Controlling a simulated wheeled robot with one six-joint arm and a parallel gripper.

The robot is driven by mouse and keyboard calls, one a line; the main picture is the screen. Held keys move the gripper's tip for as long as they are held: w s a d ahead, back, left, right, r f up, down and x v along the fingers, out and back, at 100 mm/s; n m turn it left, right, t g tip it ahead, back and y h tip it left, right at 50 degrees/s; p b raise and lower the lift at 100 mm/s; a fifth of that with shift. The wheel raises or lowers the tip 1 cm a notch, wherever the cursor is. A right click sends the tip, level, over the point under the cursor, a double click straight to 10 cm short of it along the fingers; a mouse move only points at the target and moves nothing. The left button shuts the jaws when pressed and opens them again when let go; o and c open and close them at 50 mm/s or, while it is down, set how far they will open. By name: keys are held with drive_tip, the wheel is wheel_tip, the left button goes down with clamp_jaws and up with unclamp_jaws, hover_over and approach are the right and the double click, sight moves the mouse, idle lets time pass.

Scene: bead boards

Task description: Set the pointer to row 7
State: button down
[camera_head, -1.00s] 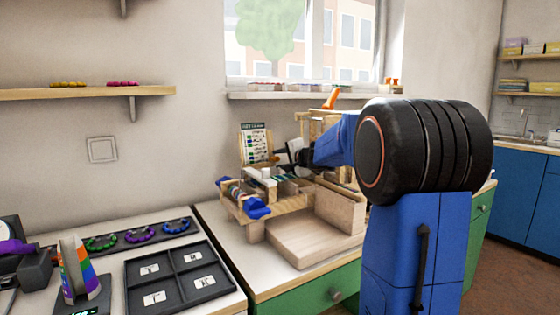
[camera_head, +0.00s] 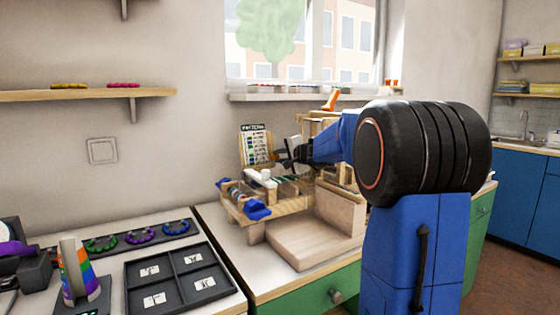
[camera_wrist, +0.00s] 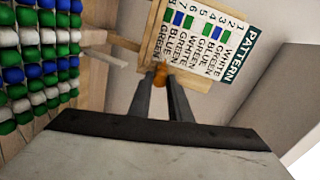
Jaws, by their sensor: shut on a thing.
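The PATTERN card (camera_wrist: 205,40), on a wooden backing, is tilted in the wrist view, with numbered rows of colour words and green, blue and white squares. In the head view the card (camera_head: 257,145) stands behind the bead board. My gripper (camera_wrist: 160,86) has its two dark fingers close together on a small orange-brown knob (camera_wrist: 160,72) at the card's lower edge, near the high-numbered rows. The knob appears to belong to the pointer. Which row it marks, I cannot tell. In the head view my gripper (camera_head: 289,153) is beside the card, its fingertips small and partly hidden.
The bead board (camera_wrist: 40,65) with green, blue and white beads fills the left of the wrist view. In the head view, blue pieces (camera_head: 257,209) hang at the wooden stand's front. An empty wooden tray (camera_head: 300,250) lies in front. A black sectioned tray (camera_head: 180,275) is at left.

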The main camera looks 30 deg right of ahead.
drive_tip(key=c, duration=1.6)
unclamp_jaws()
drive_tip(key=v, duration=0.7)
drive_tip(key=shift+s, duration=0.25)
